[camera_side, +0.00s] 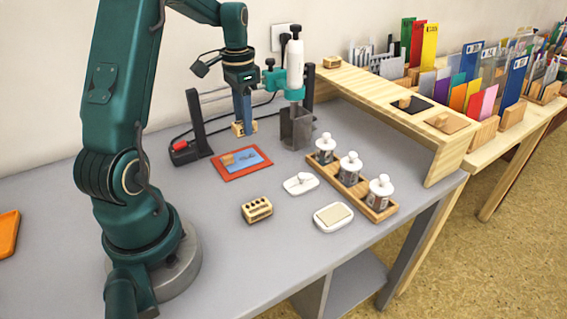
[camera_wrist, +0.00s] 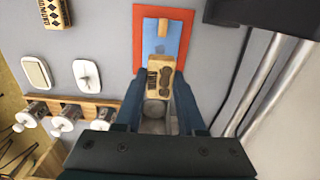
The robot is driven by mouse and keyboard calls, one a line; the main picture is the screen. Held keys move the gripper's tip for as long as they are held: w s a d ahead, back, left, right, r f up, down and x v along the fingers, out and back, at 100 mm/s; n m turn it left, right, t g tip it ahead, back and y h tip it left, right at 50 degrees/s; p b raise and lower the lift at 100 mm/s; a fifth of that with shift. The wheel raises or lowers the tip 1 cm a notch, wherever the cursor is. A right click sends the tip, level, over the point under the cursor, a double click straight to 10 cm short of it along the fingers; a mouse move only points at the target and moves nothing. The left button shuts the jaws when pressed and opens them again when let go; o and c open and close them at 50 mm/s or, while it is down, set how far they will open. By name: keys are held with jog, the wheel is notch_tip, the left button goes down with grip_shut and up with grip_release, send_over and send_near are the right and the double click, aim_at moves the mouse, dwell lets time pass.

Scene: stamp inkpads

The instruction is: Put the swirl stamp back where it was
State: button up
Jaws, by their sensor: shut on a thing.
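My gripper (camera_side: 243,122) is shut on a wooden stamp block (camera_side: 238,129) and holds it above the grey bench, behind the red-framed tray. The wrist view shows this block (camera_wrist: 159,79) between my blue fingertips (camera_wrist: 159,84), with dark marks on its face. I cannot make out whether the marks form a swirl. The red-framed tray (camera_side: 259,172) holds a blue card (camera_side: 252,158) and a smaller wooden block (camera_side: 228,159). The tray also shows in the wrist view (camera_wrist: 139,45).
Two white pads (camera_side: 300,184) (camera_side: 333,217) lie right of the tray. A wooden rack (camera_side: 392,210) holds three white-knobbed jars. A press with a white handle (camera_side: 295,60) stands close to my gripper's right. A wooden shelf (camera_side: 365,95) is at the back right.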

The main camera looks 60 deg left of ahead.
jog(key=shift+f, duration=0.1)
send_over(243, 195)
jog(key=shift+f, duration=3.6)
jog(key=shift+f, duration=0.15)
jog(key=o, duration=1.1)
jog(key=shift+c, duration=0.2)
